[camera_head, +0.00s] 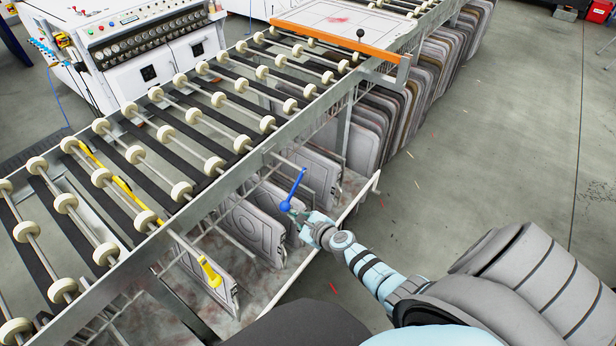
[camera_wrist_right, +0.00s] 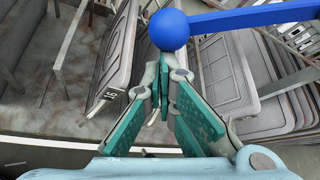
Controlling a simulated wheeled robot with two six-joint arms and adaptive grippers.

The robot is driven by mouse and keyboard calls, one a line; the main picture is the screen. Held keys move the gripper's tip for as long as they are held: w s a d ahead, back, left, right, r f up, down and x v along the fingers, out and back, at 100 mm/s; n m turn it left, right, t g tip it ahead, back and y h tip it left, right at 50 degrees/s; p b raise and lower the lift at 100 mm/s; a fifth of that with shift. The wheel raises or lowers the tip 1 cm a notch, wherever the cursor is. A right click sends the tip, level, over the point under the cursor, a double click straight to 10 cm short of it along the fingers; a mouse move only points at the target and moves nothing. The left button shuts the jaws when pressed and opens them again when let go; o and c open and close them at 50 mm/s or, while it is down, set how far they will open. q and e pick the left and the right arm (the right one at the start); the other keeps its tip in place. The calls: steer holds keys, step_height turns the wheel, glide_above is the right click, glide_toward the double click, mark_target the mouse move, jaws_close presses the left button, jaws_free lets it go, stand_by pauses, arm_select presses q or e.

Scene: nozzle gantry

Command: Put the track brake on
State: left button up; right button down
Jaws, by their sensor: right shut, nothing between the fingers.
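A blue lever (camera_head: 295,188) with a ball at its lower end sticks out from the side of the roller track. In the right wrist view the blue ball (camera_wrist_right: 169,29) is just beyond my fingertips, with the blue bar running off to the right. My right gripper (camera_head: 297,214) is shut and empty, close to the ball; I cannot tell whether it touches it. Its teal-padded fingers (camera_wrist_right: 163,68) show in the wrist view. A yellow lever (camera_head: 209,271) hangs farther left along the track. No label shows which lever is the track brake. My left gripper is out of view.
The roller track (camera_head: 190,130) runs diagonally, with grey panels (camera_head: 258,232) racked beneath it. An orange bar (camera_head: 335,40) with a black-knobbed lever (camera_head: 360,36) crosses its far part. A white rail (camera_head: 340,218) edges the rack. Open floor (camera_head: 480,130) lies right.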

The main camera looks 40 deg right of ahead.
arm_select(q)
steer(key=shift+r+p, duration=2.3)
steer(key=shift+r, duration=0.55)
arm_select(e)
steer(key=shift+m+g+y, duration=0.4)
steer(key=shift+m+y, duration=0.3)
steer(key=shift+m, duration=0.2)
steer(key=shift+s+a+r, duration=0.2)
steer(key=shift+a+r, duration=0.5)
steer(key=shift+r, duration=0.25)
steer(key=shift+s+a+r, duration=0.2)
steer(key=shift+a+r, duration=0.5)
steer(key=shift+r, duration=0.25)
arm_select(q)
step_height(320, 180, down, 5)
steer(key=b, duration=0.5)
arm_select(e)
step_height(320, 180, down, 5)
arm_select(q)
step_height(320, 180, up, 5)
steer(key=p, duration=0.5)
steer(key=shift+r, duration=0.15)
arm_select(e)
steer(key=d+v, duration=0.1)
steer(key=v, duration=1)
steer(key=shift+w+r, duration=0.2)
steer(key=shift+r, duration=0.05)
